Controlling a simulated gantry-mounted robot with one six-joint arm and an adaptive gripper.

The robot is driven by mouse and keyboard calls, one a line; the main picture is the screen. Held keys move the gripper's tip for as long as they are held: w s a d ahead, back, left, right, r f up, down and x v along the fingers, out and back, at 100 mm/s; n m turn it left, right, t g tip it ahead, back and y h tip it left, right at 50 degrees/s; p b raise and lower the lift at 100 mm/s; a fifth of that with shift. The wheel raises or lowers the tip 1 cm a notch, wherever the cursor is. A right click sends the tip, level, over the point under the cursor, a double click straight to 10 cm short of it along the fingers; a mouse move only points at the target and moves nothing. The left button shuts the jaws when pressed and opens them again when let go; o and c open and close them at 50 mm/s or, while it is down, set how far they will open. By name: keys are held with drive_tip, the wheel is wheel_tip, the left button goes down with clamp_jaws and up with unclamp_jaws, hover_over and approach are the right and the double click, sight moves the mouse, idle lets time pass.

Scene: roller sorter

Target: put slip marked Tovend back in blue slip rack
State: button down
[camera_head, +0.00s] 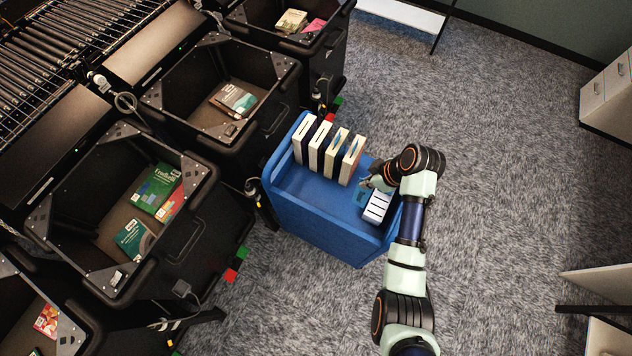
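A blue cart (312,222) stands in the middle of the view. At the right end of its top is a small block of white strips with dark lines between them (377,206), which look like slips. A small blue piece (361,196) lies just left of it; I cannot tell whether either is the slip rack. No name on any slip is readable, so I cannot pick out the one marked Tovend. My gripper (367,184) is over the right part of the cart top, just above the blue piece. It is too small to tell whether it is open or holds anything.
Several upright books (330,150) stand in a row along the cart's back. Black bins (195,185) holding books line the left, beside a roller conveyor (45,50). Carpet floor (510,170) is clear on the right, with cabinets (607,95) at the far edge.

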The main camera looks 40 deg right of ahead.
sight(360, 198)
drive_tip(key=s+d+f+n+b, duration=0.1)
drive_tip(key=s+d+f+b, duration=0.4)
drive_tip(key=f, duration=0.1)
drive_tip(key=shift+d+f, duration=0.3)
drive_tip(key=shift+f, duration=0.05)
idle(0.4)
drive_tip(key=shift+s+p, duration=0.1)
drive_tip(key=shift+p, duration=0.45)
idle(1.2)
drive_tip(key=shift+f+b, duration=1.05)
drive_tip(key=shift+f, duration=0.35)
idle(1.2)
wheel_tip(360, 198, down, 3)
drive_tip(key=shift+r+b, duration=0.1)
drive_tip(key=shift+b, duration=0.95)
drive_tip(key=c, duration=1.9)
unclamp_jaws()
drive_tip(key=o, duration=0.7)
drive_tip(key=shift+c, duration=0.2)
